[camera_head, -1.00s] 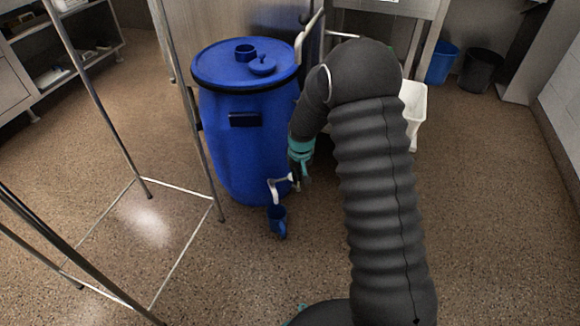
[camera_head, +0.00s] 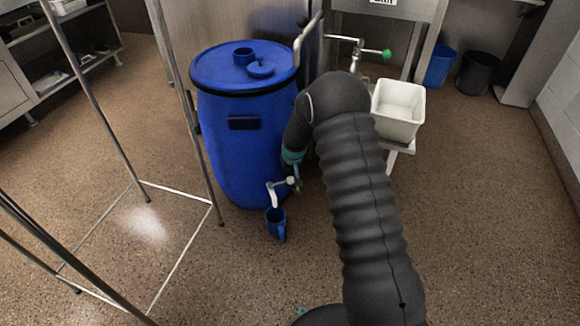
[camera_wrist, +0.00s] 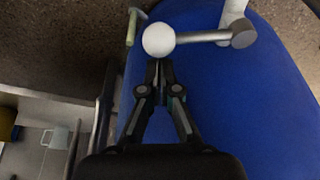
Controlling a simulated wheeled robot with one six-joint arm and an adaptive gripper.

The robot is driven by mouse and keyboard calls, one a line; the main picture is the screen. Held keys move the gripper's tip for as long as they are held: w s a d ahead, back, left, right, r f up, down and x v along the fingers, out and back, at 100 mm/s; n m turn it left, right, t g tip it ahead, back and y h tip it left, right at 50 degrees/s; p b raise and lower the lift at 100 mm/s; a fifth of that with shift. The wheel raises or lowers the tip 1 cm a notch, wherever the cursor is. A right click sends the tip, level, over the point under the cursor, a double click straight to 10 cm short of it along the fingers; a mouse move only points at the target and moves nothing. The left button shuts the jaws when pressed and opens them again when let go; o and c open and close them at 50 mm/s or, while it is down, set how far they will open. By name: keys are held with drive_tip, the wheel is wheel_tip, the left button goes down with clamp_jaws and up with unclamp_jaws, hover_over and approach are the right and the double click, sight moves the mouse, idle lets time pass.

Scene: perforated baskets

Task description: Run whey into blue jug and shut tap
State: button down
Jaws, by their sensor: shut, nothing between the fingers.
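The large blue barrel (camera_head: 235,160) stands upright on the floor and fills much of the wrist view (camera_wrist: 225,95). Its tap (camera_head: 280,186) sticks out low on the front, with a pale spout pointing down. The tap's grey lever (camera_wrist: 203,36) ends in a white ball knob (camera_wrist: 158,40). The blue jug (camera_head: 276,224) stands below the spout; its inside is too small to read. I cannot tell whether whey is running. My gripper (camera_wrist: 160,68) is shut and empty, its tips right at the knob; contact is unclear. In the head view my arm partly hides my gripper (camera_head: 297,184).
A metal frame (camera_head: 205,165) stands left of the barrel. A white tub (camera_head: 399,108) sits on a stand to the right, near a pipe with a green knob (camera_head: 387,54). Blue and black bins (camera_head: 479,72) stand at the back right. The floor in front is clear.

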sight(292, 178)
drive_tip(key=shift+w+f, duration=0.1)
drive_tip(key=shift+f, duration=0.2)
drive_tip(key=shift+s+d+f+b, duration=0.15)
drive_tip(key=shift+s+d+b, duration=0.1)
drive_tip(key=shift+s+b, duration=0.25)
drive_tip(key=shift+s+d+b, duration=0.2)
drive_tip(key=shift+s+b, duration=0.2)
drive_tip(key=shift+s, duration=0.15)
drive_tip(key=shift+s+d+b, duration=0.2)
drive_tip(key=shift+s+b, duration=0.2)
drive_tip(key=shift+s, duration=0.15)
drive_tip(key=shift+r, duration=0.25)
drive_tip(key=p+v, duration=0.4)
drive_tip(key=v, duration=0.5)
drive_tip(key=shift+s+a+r+p, duration=0.25)
drive_tip(key=shift+a+r+p, duration=0.1)
drive_tip(key=shift+a, duration=0.35)
idle(4.2)
